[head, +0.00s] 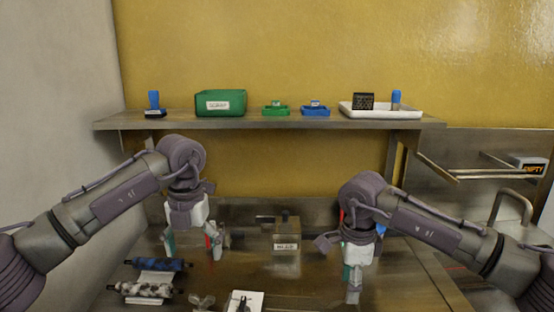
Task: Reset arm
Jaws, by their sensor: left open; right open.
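My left gripper (192,246) hangs down above the left part of the metal table, with its fingers apart and nothing visible between them. My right gripper (354,284) hangs down above the right part of the table. Its fingers point down and I see nothing held in it, though my wrist hides part of it. Both arms come in from the sides with their elbows bent, and they are well apart from each other.
A labelled metal box (286,233) stands between the grippers. Rollers (155,264) lie at the front left. A white card (244,302) lies at the front. The shelf (270,122) above holds a green bin (220,102), small trays and a white tray (380,112).

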